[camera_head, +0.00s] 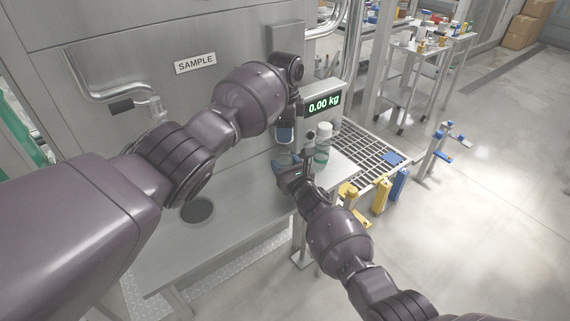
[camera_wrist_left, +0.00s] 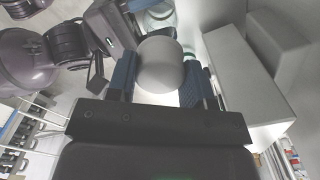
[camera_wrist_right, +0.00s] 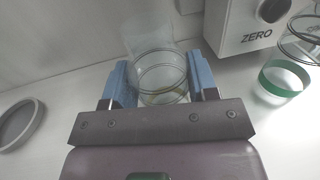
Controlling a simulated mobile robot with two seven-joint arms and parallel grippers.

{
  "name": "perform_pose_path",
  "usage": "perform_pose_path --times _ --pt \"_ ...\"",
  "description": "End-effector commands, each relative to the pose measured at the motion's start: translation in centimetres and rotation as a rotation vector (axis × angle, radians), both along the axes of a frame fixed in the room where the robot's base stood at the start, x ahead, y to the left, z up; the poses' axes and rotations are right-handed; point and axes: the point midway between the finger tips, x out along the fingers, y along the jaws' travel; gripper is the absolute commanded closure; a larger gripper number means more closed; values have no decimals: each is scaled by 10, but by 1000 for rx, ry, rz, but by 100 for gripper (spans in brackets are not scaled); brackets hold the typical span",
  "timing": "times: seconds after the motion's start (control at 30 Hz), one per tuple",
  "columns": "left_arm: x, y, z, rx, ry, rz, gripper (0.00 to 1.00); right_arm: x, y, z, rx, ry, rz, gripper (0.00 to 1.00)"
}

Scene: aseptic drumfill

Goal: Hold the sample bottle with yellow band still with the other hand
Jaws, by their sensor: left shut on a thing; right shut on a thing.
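The clear sample bottle (camera_wrist_right: 160,72) shows in the right wrist view with a faint yellow band low on it. My right gripper (camera_wrist_right: 160,92) is shut around its body, one blue finger on each side. In the head view my right gripper (camera_head: 287,166) is low over the bench, and the bottle is mostly hidden there. My left gripper (camera_head: 285,136) is just above it. In the left wrist view my left gripper (camera_wrist_left: 156,84) is shut on a round pale cap (camera_wrist_left: 160,64). I cannot tell whether the cap touches the bottle.
A green-banded bottle (camera_head: 322,147) with a white cap stands close by on the right. The scale display (camera_head: 322,104) reads 0.00 kg. A grey box marked ZERO (camera_wrist_right: 250,28) is behind the bottle. The bench (camera_head: 235,222) has a dark round disc (camera_head: 197,211) and free room at left.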

Motion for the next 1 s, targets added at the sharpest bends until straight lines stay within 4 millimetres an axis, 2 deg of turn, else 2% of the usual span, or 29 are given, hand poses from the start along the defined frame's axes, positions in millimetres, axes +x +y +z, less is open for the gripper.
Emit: perform_pose_path --times 0.03,0.5,1.0 --pt "0 0 1 0 0 0 81 -2 -2 -7 -4 12 -4 75" --pt "0 0 5 0 0 0 81 -2 -2 -7 -4 12 -4 75" --pt "0 0 36 0 -1 1 81 -2 -2 -6 -4 10 -4 75"
